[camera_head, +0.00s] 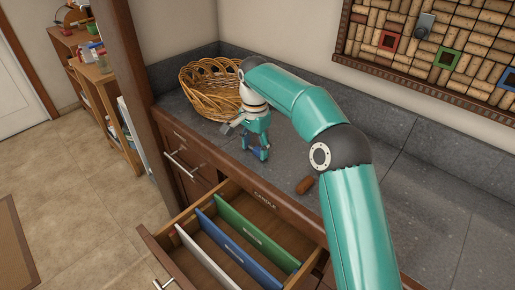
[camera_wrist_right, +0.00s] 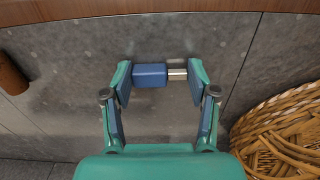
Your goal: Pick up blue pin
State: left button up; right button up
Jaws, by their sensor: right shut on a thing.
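The blue pin, a blue block with a short metal shank, shows in the wrist view (camera_wrist_right: 150,75). It lies crosswise between the two fingers of my right gripper (camera_wrist_right: 161,75), with its blue end at the left finger and its metal end at the right finger. In the head view my right gripper (camera_head: 257,152) points down at the grey counter, in front of the wicker basket. The pin is small and partly hidden by the fingers there. I cannot tell whether it touches the counter. My left gripper is not in view.
A wicker basket (camera_head: 207,88) stands behind the gripper. A brown cork (camera_head: 305,185) lies on the counter (camera_head: 278,178) to the right. Below, an open drawer (camera_head: 160,238) holds white, blue and green dividers. A cork board (camera_head: 437,38) hangs on the wall.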

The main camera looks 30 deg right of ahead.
jog(key=shift+r, duration=0.15)
jog(key=shift+r, duration=0.6)
notch_tip(320, 180, up, 8)
jog(key=p, duration=0.4)
notch_tip(320, 180, up, 10)
jog(key=r+p, duration=0.1)
jog(key=p, duration=0.7)
send_over(255, 148)
jog(key=shift+f, duration=0.25)
